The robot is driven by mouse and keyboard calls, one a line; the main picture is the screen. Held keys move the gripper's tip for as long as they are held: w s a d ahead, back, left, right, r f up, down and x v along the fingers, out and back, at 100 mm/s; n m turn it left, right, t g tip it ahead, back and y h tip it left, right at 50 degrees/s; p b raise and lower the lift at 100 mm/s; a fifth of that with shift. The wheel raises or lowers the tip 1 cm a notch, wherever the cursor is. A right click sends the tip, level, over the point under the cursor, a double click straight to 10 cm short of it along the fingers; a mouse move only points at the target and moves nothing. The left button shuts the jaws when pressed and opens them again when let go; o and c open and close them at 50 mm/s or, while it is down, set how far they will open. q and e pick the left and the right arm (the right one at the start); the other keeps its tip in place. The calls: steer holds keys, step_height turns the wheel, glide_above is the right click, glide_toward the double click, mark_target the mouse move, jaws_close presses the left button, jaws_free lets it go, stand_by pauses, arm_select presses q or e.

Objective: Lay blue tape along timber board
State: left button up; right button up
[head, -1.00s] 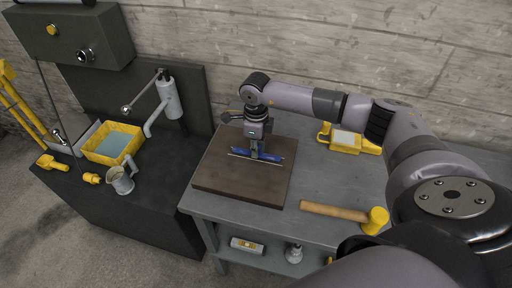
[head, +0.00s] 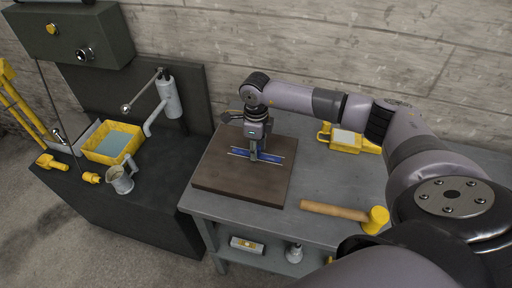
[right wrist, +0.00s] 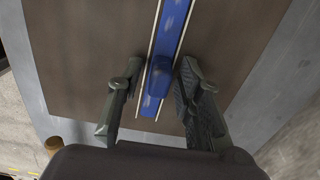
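The brown timber board (head: 225,178) lies flat on the grey workbench. The blue tape (head: 272,156) lies across the board's upper part, and its middle is hidden by my right gripper (head: 255,158) in the head view. In the right wrist view the tape (right wrist: 172,28) runs between two thin pale lines on the board (right wrist: 95,45). My left gripper is not in view.
A mallet (head: 345,213) with a yellow head lies right of the board. A yellow object (head: 347,141) stands at the bench's back. To the left, a dark counter carries a yellow tray (head: 96,150) and a metal jug (head: 121,181). A concrete wall is behind.

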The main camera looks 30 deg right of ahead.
steer(key=shift+o, duration=0.4)
step_height(320, 180, up, 12)
stand_by(0.4)
stand_by(0.4)
